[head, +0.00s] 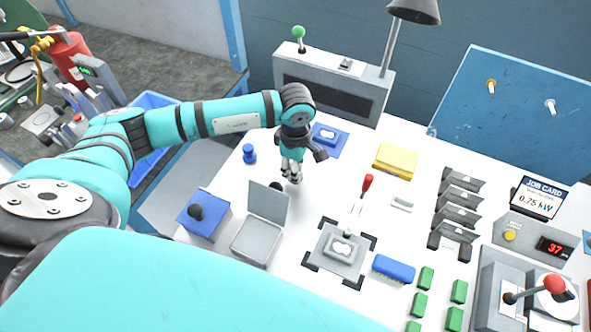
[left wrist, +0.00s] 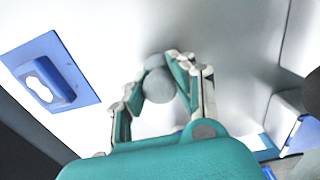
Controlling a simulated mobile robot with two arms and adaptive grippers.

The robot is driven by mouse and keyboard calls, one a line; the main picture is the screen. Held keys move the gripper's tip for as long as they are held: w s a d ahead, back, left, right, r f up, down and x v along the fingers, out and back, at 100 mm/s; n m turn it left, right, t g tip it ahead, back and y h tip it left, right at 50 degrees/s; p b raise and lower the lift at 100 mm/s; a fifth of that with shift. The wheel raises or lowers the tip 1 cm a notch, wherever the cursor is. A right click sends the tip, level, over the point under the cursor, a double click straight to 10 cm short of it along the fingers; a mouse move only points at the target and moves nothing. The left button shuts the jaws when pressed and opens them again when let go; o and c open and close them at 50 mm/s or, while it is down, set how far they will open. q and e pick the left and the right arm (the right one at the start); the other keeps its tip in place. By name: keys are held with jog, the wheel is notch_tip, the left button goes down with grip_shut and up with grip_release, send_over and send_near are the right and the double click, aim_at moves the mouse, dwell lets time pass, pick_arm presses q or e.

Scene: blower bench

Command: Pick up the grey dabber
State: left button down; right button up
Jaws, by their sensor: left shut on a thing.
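In the left wrist view the grey dabber (left wrist: 158,84) shows its round grey top between the two fingers of my left gripper (left wrist: 156,88). The gripper is shut on it. In the head view my left gripper (head: 291,173) points down at the white bench top, behind and right of the open grey lidded box; the dabber is mostly hidden by the fingers there. Whether the dabber touches the bench, I cannot tell. My right gripper is not in view.
A blue dabber-like piece (head: 249,155) stands left of the gripper. The open grey box (head: 257,240) and a blue box (head: 203,214) with a black knob are nearer. A blue plate (head: 327,138) lies behind; a red-handled tool (head: 367,186) and yellow block (head: 396,161) are right.

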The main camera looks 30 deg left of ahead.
pick_arm(q)
notch_tip(320, 180, up, 10)
jog(key=shift+r+b, duration=0.1)
jog(key=shift+b, duration=0.9)
jog(key=c, duration=1.6)
grip_release()
grip_shut()
